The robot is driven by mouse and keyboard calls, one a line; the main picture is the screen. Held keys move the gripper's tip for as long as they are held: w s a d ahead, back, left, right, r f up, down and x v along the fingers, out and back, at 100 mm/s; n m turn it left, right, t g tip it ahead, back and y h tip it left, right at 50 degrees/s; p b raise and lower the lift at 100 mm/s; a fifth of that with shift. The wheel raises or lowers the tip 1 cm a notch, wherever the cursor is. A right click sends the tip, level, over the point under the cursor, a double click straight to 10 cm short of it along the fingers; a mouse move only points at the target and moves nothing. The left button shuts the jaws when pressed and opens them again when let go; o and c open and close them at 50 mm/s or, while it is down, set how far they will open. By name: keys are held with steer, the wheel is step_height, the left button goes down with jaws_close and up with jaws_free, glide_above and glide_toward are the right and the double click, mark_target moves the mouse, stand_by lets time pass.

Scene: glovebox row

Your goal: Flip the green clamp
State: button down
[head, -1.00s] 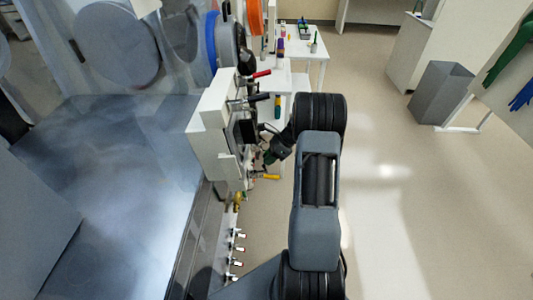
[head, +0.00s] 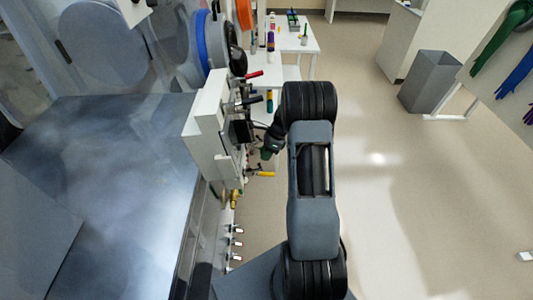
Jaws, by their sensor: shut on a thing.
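The green clamp's handle (head: 265,154) shows as a small green piece at the right side of the white panel box (head: 204,130). My gripper (head: 266,148) is at the end of my dark arm and is shut on this handle. The fingers and the rest of the clamp are small and partly hidden by my wrist, so the clamp's exact angle is hard to tell. A red-handled clamp (head: 254,75) and a dark-handled clamp (head: 251,99) sit above it on the same box. A yellow-handled clamp (head: 264,173) sits just below.
The glovebox (head: 110,150) fills the left side. Several small valves (head: 235,243) line its lower edge. White tables (head: 297,42) stand behind. A grey bin (head: 430,80) and hanging gloves (head: 500,38) are at right. The floor between is clear.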

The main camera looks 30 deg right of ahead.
steer(key=c, duration=1.1)
jaws_free()
steer(key=b+v, duration=0.2)
steer(key=v, duration=1.1)
steer(key=shift+d+r, duration=0.2)
steer(key=shift+r, duration=0.15)
steer(key=shift+s, duration=0.1)
steer(key=shift+c, duration=0.5)
